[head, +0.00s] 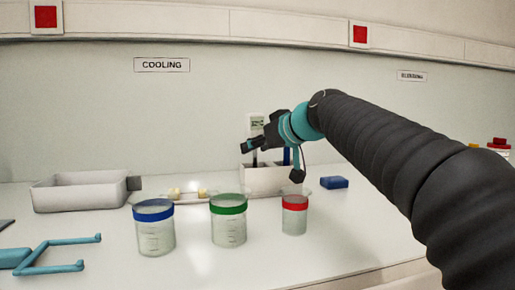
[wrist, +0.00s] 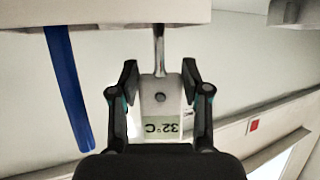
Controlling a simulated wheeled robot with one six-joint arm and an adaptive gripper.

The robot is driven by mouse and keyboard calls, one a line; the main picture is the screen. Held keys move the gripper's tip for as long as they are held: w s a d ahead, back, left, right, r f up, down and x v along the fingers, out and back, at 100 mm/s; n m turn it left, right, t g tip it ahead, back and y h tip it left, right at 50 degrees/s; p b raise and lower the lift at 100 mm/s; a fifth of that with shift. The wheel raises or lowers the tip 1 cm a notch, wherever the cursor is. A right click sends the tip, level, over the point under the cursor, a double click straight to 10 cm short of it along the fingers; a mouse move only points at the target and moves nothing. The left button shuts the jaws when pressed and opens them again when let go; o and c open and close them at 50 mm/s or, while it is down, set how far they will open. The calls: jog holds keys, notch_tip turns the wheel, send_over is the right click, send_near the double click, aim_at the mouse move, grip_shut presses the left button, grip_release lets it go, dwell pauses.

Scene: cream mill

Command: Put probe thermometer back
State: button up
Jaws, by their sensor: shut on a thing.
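The probe thermometer is a white body with a small display, seen in the head view (head: 256,122) and upside down in the wrist view (wrist: 160,98), where it reads 32 °C. My gripper (head: 248,146) is shut on it, with one finger on each side of the body in the wrist view (wrist: 160,92). Its thin metal stem points down to a white holder box (head: 270,183), also at the top of the wrist view (wrist: 100,11). I cannot tell how far the stem is inside. A blue stick (wrist: 66,85) stands in the holder beside it.
Jars with a blue lid (head: 154,232), a green lid (head: 229,225) and a red lid (head: 294,218) stand in front of the holder. A grey tray (head: 80,194) is at left, a teal tool (head: 60,262) at front left, and a blue block (head: 334,183) right of the holder.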

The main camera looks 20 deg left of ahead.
jog(key=shift+f, duration=0.15)
jog(key=o, duration=1.2)
jog(key=b+v, duration=0.1)
jog(key=v, duration=1.1)
jog(key=shift+r, duration=0.25)
